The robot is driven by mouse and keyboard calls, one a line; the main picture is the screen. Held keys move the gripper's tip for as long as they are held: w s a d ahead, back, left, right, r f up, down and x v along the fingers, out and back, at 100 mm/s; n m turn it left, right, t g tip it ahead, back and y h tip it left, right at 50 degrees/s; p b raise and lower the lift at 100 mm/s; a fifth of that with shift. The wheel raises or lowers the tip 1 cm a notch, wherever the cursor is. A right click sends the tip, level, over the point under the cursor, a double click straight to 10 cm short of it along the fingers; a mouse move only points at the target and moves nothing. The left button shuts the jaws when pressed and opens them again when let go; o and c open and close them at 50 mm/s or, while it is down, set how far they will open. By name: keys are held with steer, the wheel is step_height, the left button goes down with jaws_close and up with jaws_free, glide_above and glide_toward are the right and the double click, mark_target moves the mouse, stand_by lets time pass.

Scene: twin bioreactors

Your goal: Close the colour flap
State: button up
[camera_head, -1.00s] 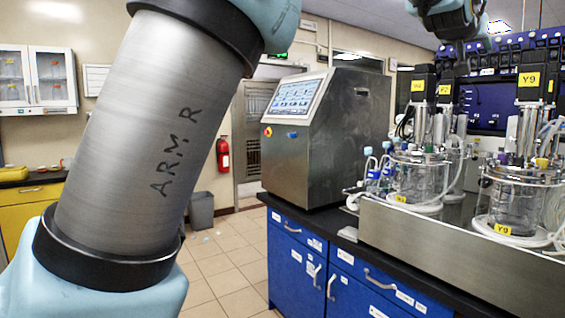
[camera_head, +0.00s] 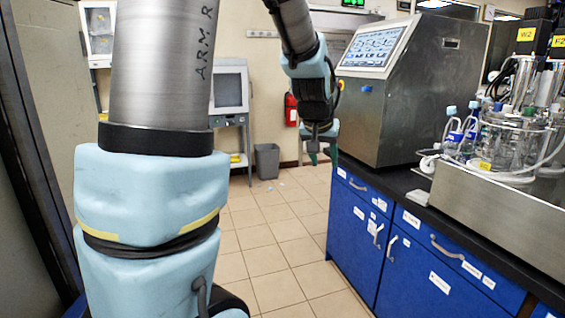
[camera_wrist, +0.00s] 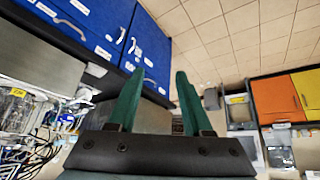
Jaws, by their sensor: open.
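No part that I can clearly tell to be the colour flap shows in either view. In the wrist view, an orange panel (camera_wrist: 277,100) and a yellow panel (camera_wrist: 308,92) stand at the right edge; I cannot tell whether either is a flap. My gripper (camera_head: 323,155) hangs in the air left of the steel console in the head view, its green fingers pointing down. In the wrist view my gripper (camera_wrist: 159,72) shows its two green fingers spread apart with nothing between them. It touches nothing.
The steel console (camera_head: 400,100) with a screen stands on the dark bench above blue cabinets (camera_head: 350,230). Glass bioreactor vessels (camera_head: 510,145) are at the right. A grey bin (camera_head: 266,160), a red extinguisher (camera_head: 290,110) and a screen stand (camera_head: 228,92) are at the back.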

steer(key=s+a+f+n+g+y, duration=0.1)
steer(key=s+a+f+g, duration=0.1)
steer(key=s+a+f, duration=0.3)
steer(key=s+a+f+n+g+y, duration=0.1)
steer(key=s+a+f, duration=0.4)
steer(key=s+a, duration=0.6)
steer(key=shift+a+f+n+g, duration=0.35)
steer(key=shift+a+n+g, duration=0.15)
steer(key=shift+a+g, duration=0.1)
steer(key=shift+d, duration=0.1)
